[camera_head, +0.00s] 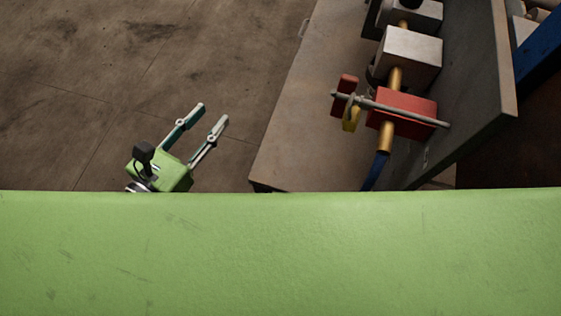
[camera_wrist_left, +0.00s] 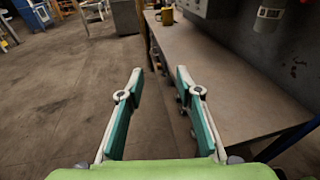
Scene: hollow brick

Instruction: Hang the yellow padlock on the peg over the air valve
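The yellow padlock (camera_head: 351,119) is in the head view, just below the outer end of the grey peg (camera_head: 418,116). Its grey shackle appears to loop around the peg, but it is small and partly hidden. The peg runs across the red air valve block (camera_head: 410,102), whose red handle (camera_head: 346,84) is beside the peg's outer end. My left gripper (camera_head: 213,112) is open and empty, well left of the padlock, beyond the bench edge. In the left wrist view, its fingers (camera_wrist_left: 159,72) stand apart with nothing between them. My right gripper is not in view.
The brown bench (camera_head: 300,150) has a largely bare top. An upright grey panel (camera_head: 470,95) stands behind the valve. A white block (camera_head: 408,57) sits on the brass pipe line. A yellow object (camera_wrist_left: 167,16) stands at the bench's far end in the wrist view. Open floor surrounds my left gripper.

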